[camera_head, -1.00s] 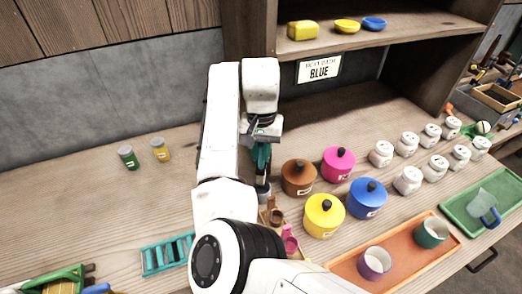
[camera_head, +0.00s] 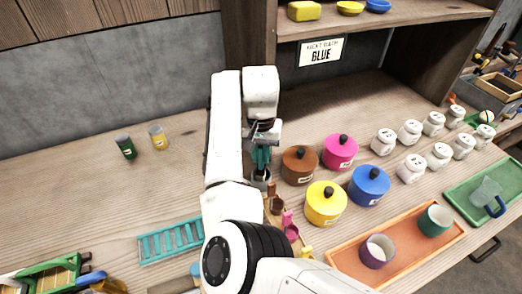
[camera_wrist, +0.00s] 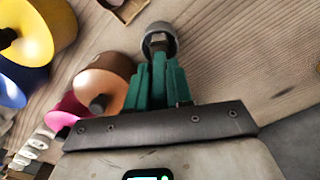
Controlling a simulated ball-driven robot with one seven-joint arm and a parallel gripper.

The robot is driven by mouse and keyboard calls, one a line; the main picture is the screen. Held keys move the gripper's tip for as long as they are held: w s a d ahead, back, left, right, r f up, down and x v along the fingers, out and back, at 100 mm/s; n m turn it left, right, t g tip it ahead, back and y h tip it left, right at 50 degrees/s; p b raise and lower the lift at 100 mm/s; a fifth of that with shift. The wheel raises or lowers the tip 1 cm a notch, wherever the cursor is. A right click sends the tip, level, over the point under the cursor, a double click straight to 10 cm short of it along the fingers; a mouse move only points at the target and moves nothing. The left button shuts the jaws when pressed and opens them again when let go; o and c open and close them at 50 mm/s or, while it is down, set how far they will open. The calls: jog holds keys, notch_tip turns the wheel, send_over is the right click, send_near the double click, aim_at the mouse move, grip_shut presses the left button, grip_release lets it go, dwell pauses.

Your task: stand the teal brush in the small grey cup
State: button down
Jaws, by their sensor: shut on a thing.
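My gripper (camera_head: 262,164) points down and its jaws are shut on the teal brush (camera_wrist: 159,72), whose upper part is mostly hidden between the teal fingers. The small grey cup (camera_head: 260,181) stands on the bench directly below the fingertips. In the wrist view the cup (camera_wrist: 160,32) sits just beyond the fingertips, and the brush's dark lower end overlaps its mouth. I cannot tell how deep that end is in the cup.
A brown pot (camera_head: 300,168) stands close right of the cup, with pink, yellow (camera_head: 325,205) and blue pots beyond. A teal rack (camera_head: 171,240) lies at front left. Two small jars (camera_head: 126,147) stand at back left. The bench left of my arm is largely clear.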

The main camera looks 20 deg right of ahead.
jog(key=c, duration=0.9)
grip_release()
jog(key=shift+c, duration=0.2)
notch_tip(320, 180, up, 11)
jog(key=shift+f, duration=0.1)
